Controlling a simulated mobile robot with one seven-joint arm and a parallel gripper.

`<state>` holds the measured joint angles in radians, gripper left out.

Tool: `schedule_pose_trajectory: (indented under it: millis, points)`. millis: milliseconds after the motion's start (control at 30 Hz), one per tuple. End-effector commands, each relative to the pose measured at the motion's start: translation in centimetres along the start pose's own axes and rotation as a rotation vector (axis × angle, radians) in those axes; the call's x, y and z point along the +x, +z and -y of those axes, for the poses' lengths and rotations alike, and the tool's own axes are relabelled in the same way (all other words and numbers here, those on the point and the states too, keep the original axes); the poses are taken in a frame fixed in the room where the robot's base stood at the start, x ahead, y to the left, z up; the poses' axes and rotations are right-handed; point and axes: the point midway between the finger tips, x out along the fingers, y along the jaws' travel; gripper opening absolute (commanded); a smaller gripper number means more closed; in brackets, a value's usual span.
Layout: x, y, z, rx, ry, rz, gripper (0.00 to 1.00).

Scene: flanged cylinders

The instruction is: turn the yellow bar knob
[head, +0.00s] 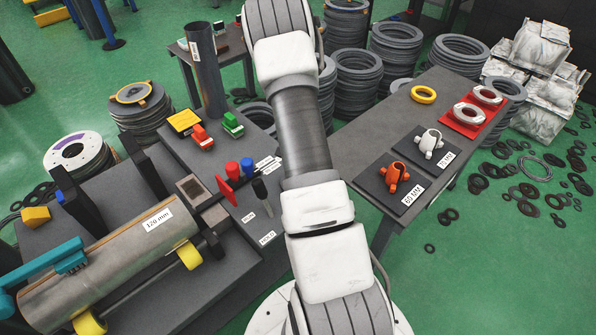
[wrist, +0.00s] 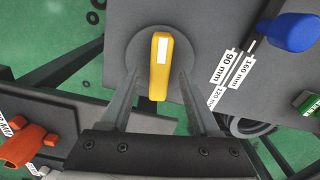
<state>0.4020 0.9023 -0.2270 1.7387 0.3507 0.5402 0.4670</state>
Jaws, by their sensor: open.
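The yellow bar knob (wrist: 160,66) shows in the wrist view, upright in the picture, with a white mark near its top end. It sits on a round grey disc (wrist: 136,52) on a grey panel. My gripper (wrist: 158,84) is open, with one finger to the left of the knob and one to the right. Gaps show between the knob and both fingers. I cannot tell how far the fingertips are from the panel. In the head view my arm fills the middle, and I see neither the knob nor my fingers there.
In the wrist view, a blue part (wrist: 290,32) and size labels (wrist: 228,72) lie right of the knob, and an orange flanged part (wrist: 26,146) lies lower left. In the head view, a large cylinder (head: 110,262) rests on the left bench; a right table (head: 430,105) holds small parts.

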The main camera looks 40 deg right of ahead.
Motion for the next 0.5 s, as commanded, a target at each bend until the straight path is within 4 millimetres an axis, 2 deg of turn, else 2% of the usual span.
schedule_pose_trajectory:
  millis: [33, 200, 500]
  points:
    - [-1.6, 0.0, 0.1, -0.001, -0.002, -0.002, 0.62]
    - [-5.8, -0.1, 0.1, 0.001, -0.003, -0.003, 0.62]
    - [-12.4, 0.0, 0.0, 0.001, -0.002, -0.001, 0.62]
